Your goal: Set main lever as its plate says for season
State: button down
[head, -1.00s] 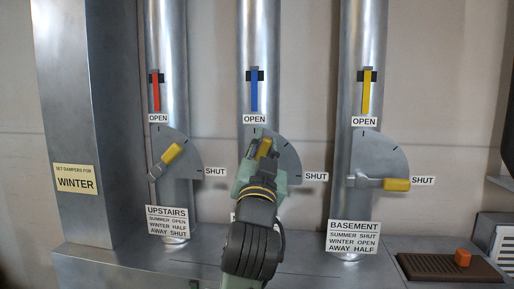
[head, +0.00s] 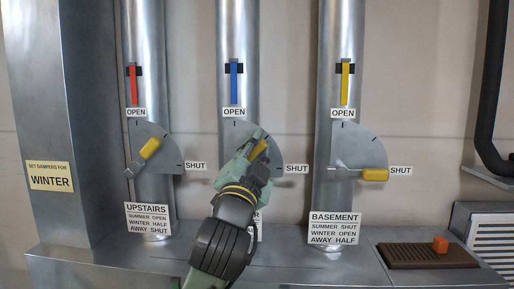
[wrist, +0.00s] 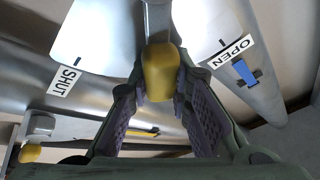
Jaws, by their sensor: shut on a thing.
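The middle lever, under the blue strip, has a yellow handle (head: 258,149); the handle also shows in the wrist view (wrist: 160,75). My gripper (head: 256,155) is shut on this handle, with a finger on each side. The lever points roughly midway between the OPEN and SHUT marks on its grey quarter dial (wrist: 195,50). The plate under it (head: 259,232) is almost wholly hidden by my arm, so its words cannot be read. A sign (head: 50,176) at left reads "Set dampers for WINTER".
The upstairs lever (head: 150,148) at left stands about midway. The basement lever (head: 375,174) at right lies at SHUT. Their plates (head: 147,218) (head: 335,228) are readable. An orange block (head: 440,244) sits on a brown grille (head: 400,257) at the right.

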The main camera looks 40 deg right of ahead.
jog(key=c, duration=1.4)
grip_release()
jog(key=shift+c, duration=0.2)
jog(key=v, duration=0.7)
jog(key=shift+a, duration=0.2)
jog(key=shift+s+f, duration=0.1)
jog(key=shift+s, duration=0.05)
